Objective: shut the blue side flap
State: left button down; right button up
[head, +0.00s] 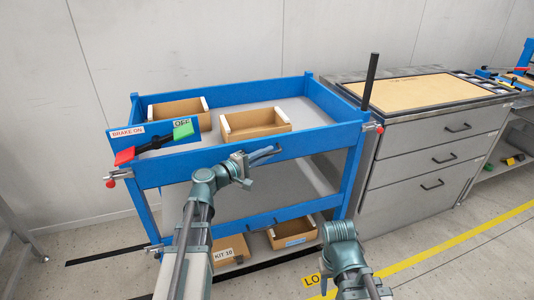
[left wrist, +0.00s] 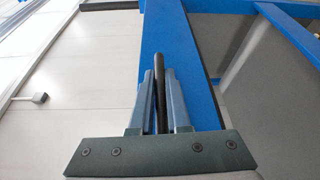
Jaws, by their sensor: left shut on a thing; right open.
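The blue side flap (head: 200,168) is the long front panel of the blue cart's top tray. It stands roughly upright between the corner posts; I cannot tell whether it is latched. Red-tipped pins show at its left end (head: 112,179) and right end (head: 379,129). My left gripper (head: 270,155) is at the middle of the flap. In the left wrist view, my left gripper (left wrist: 160,95) is shut on a slim black handle (left wrist: 159,70), with blue panel (left wrist: 172,35) behind it. My right gripper (head: 340,232) is open, low in front of the cart and apart from it.
Cardboard bins (head: 255,123) sit on the top tray, more on the lower shelf (head: 292,236). A black upright bar (head: 371,82) and grey drawer cabinet (head: 437,150) are on the right.

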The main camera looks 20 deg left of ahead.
pick_arm(q)
jog(key=shift+w+a+r, duration=0.25)
jog(key=shift+w, duration=0.2)
dwell(0.3)
jog(key=c, duration=0.9)
grip_release()
jog(key=v, duration=1.4)
jog(key=shift+p, duration=0.4)
jog(key=shift+d, duration=0.15)
